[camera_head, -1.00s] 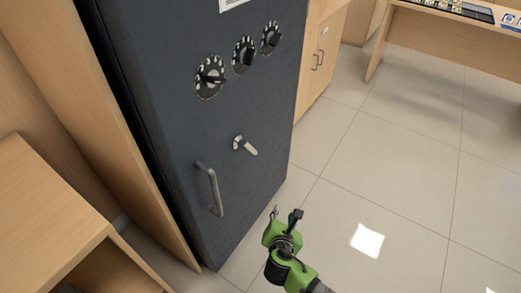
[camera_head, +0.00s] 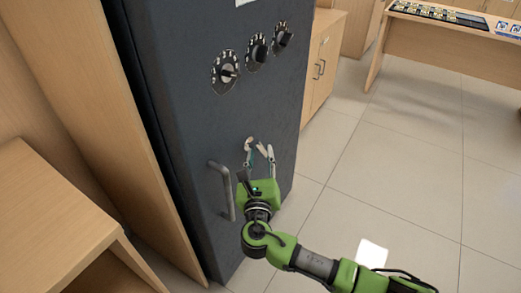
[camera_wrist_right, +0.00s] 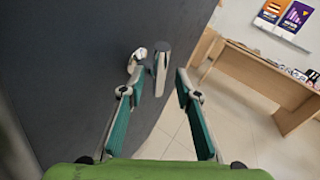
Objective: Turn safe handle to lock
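The dark grey safe (camera_head: 190,130) stands with its door facing my right arm. Its short silver lever handle (camera_head: 263,149) sits below the dials and partly hides behind my right gripper (camera_head: 258,160). In the right wrist view, the lever (camera_wrist_right: 161,60) and its round base (camera_wrist_right: 137,58) are just ahead of the fingertips. My right gripper (camera_wrist_right: 160,82) is open, its two teal-padded fingers apart. The lever lines up with the gap between them; I cannot tell whether either finger touches it. My left gripper is not in view.
A fixed grey pull bar (camera_head: 222,190) is on the door just left of my right gripper. Three dials (camera_head: 226,72) are above. A wooden cabinet (camera_head: 50,200) stands at left, and a desk (camera_head: 430,45) at the far right.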

